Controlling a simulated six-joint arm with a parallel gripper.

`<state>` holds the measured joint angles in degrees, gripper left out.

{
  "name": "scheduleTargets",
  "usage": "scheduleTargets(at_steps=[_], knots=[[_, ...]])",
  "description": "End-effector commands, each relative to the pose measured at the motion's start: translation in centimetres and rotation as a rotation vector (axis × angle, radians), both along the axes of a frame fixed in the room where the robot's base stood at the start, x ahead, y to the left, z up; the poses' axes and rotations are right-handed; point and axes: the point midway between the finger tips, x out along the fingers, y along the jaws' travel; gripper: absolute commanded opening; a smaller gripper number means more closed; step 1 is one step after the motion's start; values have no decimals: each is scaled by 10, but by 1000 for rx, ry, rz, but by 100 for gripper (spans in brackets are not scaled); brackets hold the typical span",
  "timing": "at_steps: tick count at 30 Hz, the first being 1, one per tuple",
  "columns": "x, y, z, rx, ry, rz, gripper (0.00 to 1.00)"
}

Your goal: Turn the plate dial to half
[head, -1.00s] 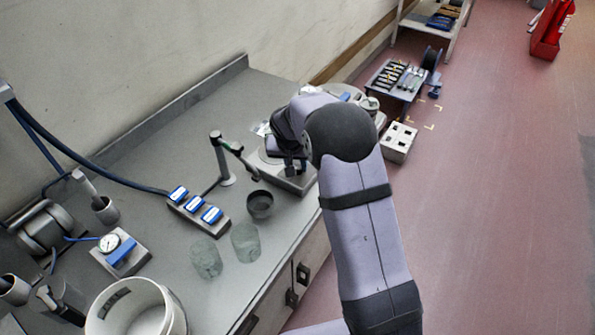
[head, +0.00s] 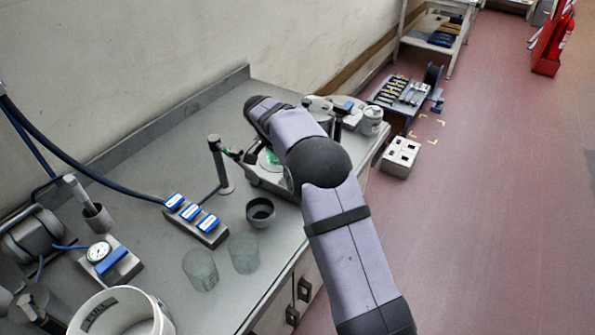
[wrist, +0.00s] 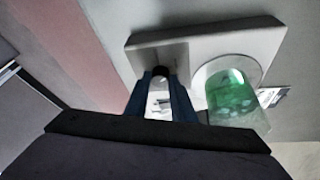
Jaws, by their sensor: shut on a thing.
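The plate unit is a pale box in the wrist view (wrist: 235,32), with a round plate top. A clear beaker of green liquid (wrist: 230,95) stands on the round top. My gripper (wrist: 160,82) has its two blue fingers on either side of the dial (wrist: 160,71), a small dark-topped knob, and is shut on it. The dial's marks and pointer cannot be read. In the head view the plate unit (head: 262,180) is partly covered by my arm, with some green showing. My gripper and the dial are hidden there.
On the bench stand a dark cup (head: 260,212), two clear beakers, a bar with blue tags (head: 195,220), a post stand (head: 221,165) close to the plate unit, a gauge (head: 99,252) and a white bucket (head: 120,312). A lidded jar (head: 371,121) stands beyond my arm.

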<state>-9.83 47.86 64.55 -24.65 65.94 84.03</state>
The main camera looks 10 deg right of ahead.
Motion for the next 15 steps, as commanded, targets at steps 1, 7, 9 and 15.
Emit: scheduleTargets(at_steps=[1, 7, 9, 15], knots=[[0, 0, 0, 1, 2, -13, 0], [0, 0, 0, 0, 2, -40, 0], [0, 0, 0, 1, 3, -42, 0], [0, 0, 0, 1, 3, -42, 0]])
